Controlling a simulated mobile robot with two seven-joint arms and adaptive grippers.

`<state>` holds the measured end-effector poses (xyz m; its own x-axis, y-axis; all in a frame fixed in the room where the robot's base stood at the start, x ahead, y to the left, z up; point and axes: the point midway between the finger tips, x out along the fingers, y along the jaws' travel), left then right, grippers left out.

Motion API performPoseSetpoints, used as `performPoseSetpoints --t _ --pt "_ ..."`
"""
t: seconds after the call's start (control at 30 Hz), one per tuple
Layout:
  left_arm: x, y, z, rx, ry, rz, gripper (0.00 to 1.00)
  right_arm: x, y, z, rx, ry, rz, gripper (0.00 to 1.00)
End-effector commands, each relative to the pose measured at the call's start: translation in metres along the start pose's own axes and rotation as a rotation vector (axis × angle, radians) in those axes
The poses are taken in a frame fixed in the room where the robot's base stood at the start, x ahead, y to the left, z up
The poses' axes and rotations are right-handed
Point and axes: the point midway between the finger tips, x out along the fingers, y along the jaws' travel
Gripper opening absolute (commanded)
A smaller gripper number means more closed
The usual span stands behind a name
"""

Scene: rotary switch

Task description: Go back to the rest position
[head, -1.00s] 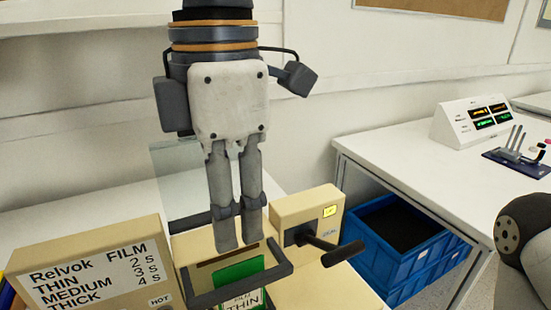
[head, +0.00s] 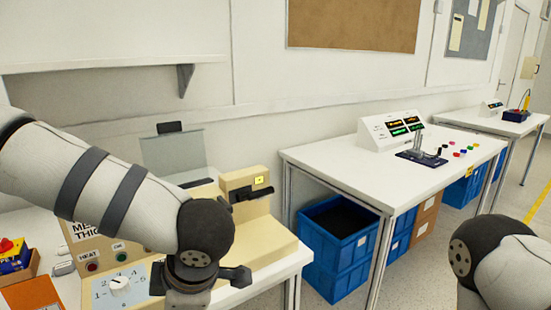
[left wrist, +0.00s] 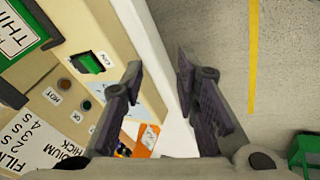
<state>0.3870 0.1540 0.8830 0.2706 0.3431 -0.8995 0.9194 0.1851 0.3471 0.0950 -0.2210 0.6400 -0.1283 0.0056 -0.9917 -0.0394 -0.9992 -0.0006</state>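The rotary switch (head: 120,284) is a white knob on a pale blue numbered panel on the front of a beige film machine (head: 262,240). In the head view my left arm crosses in front of the machine, and the wrist hides part of it; the fingertips do not show clearly there. In the left wrist view my left gripper (left wrist: 160,60) has its two fingers well apart with nothing between them. A green rocker switch (left wrist: 88,63) on the machine shows left of the fingers, apart from them. My right gripper is not in view; only a right arm link shows at lower right.
A white table (head: 300,158) with a display console (head: 388,132) and a lever box (head: 422,157) stands to the right. Blue crates (head: 335,255) sit under it. An orange item (head: 30,293) lies at lower left. Open floor lies between the crates and my right arm.

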Motion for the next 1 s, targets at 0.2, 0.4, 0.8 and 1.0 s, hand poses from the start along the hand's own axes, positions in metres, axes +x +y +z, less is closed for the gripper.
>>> performPoseSetpoints --t 0.2,0.4,0.8,1.0 --pt "0.153 -0.119 -0.005 0.881 -0.098 0.126 0.28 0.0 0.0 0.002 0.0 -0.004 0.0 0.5" --pt "0.177 -0.278 -0.05 1.53 -0.428 -0.027 0.28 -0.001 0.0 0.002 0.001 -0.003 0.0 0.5" --pt "0.162 -0.343 -0.085 1.758 -0.621 -0.132 0.28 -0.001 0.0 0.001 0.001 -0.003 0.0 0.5" --pt "0.163 -0.342 -0.084 1.755 -0.619 -0.13 0.28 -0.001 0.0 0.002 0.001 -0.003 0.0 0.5"
